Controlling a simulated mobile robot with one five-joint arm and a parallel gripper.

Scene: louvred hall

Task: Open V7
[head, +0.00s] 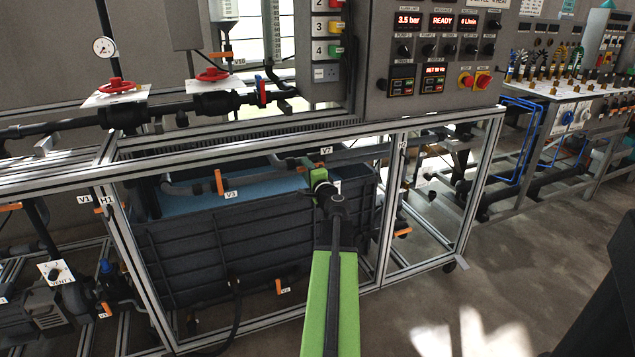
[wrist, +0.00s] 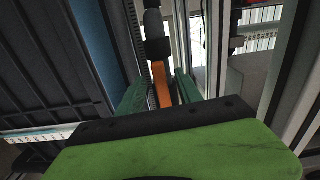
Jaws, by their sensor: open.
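In the wrist view, an orange valve lever (wrist: 160,85) hangs from a dark pipe fitting (wrist: 155,45). My gripper (wrist: 160,92) is open, with one green finger on each side of the lever. I cannot tell whether either finger touches it. In the head view, my gripper and arm cover most of the valve below the V7 label, so its lever is not clearly seen there.
A dark tank (head: 250,245) with blue inside stands behind the aluminium frame. The orange V3 lever (head: 219,182) is left of my gripper. A frame post (head: 391,205) stands close on the right, and a rail runs above.

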